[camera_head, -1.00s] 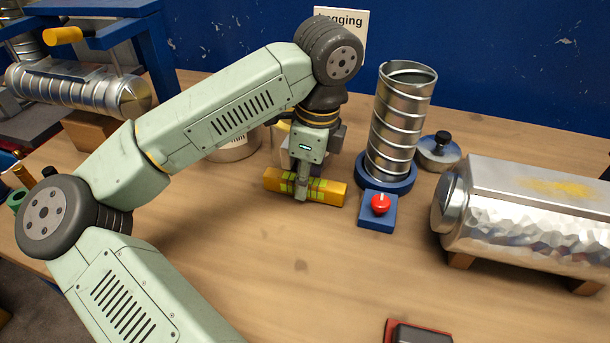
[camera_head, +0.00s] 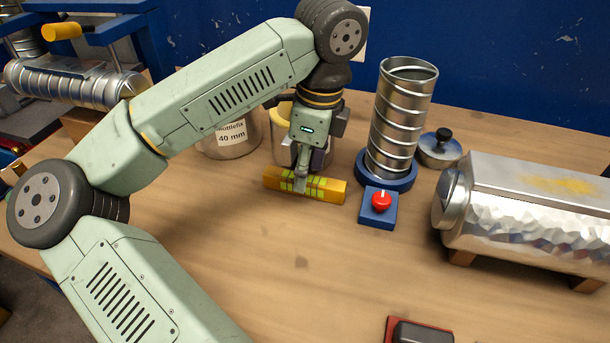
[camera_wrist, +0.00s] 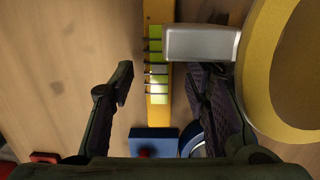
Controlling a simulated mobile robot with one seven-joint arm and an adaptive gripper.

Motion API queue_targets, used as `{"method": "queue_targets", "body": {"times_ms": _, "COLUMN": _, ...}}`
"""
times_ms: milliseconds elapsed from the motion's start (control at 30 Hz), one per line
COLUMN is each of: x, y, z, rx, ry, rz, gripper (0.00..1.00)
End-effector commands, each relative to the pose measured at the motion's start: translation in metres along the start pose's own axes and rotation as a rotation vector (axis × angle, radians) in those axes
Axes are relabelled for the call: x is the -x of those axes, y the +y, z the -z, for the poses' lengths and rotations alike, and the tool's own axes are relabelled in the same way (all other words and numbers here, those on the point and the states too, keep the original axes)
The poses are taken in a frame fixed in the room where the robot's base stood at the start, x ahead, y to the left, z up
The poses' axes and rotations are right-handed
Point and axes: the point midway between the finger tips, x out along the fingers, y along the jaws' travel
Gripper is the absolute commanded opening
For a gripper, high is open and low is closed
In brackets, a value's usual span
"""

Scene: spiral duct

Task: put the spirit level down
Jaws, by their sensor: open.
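The spirit level (camera_head: 328,191) is a yellow bar with bright green marked parts at its middle. It lies flat on the wooden table (camera_head: 275,260), left of the blue base with the red button. My gripper (camera_head: 301,182) is over its middle, pointing down. In the wrist view the level (camera_wrist: 157,98) runs up the picture between the two spread fingers of my gripper (camera_wrist: 158,84), with a gap on each side. The gripper is open and holds nothing. The level's far end is cut off in the wrist view.
A spiral duct (camera_head: 400,120) stands upright on a blue base. The red button (camera_head: 381,200) is close by. A foil-clad duct (camera_head: 540,215) lies right.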

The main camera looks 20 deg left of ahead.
Motion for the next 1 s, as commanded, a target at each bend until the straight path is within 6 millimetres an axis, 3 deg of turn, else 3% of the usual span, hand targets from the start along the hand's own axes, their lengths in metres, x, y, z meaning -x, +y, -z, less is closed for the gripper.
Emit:
{"method": "queue_targets", "body": {"times_ms": 200, "x": 0.047, "y": 0.000, "z": 0.000, "rx": 0.003, "ry": -0.005, "rz": 0.003, "gripper": 0.43}}
{"method": "queue_targets", "body": {"times_ms": 433, "x": 0.084, "y": 0.000, "z": 0.000, "rx": 0.002, "ry": -0.003, "rz": 0.001, "gripper": 0.43}}
{"method": "queue_targets", "body": {"times_ms": 600, "x": 0.095, "y": 0.000, "z": 0.000, "rx": 0.001, "ry": 0.000, "rz": 0.000, "gripper": 0.43}}
{"method": "queue_targets", "body": {"times_ms": 1000, "x": 0.096, "y": 0.000, "z": 0.000, "rx": -0.001, "ry": 0.000, "rz": 0.000, "gripper": 0.43}}
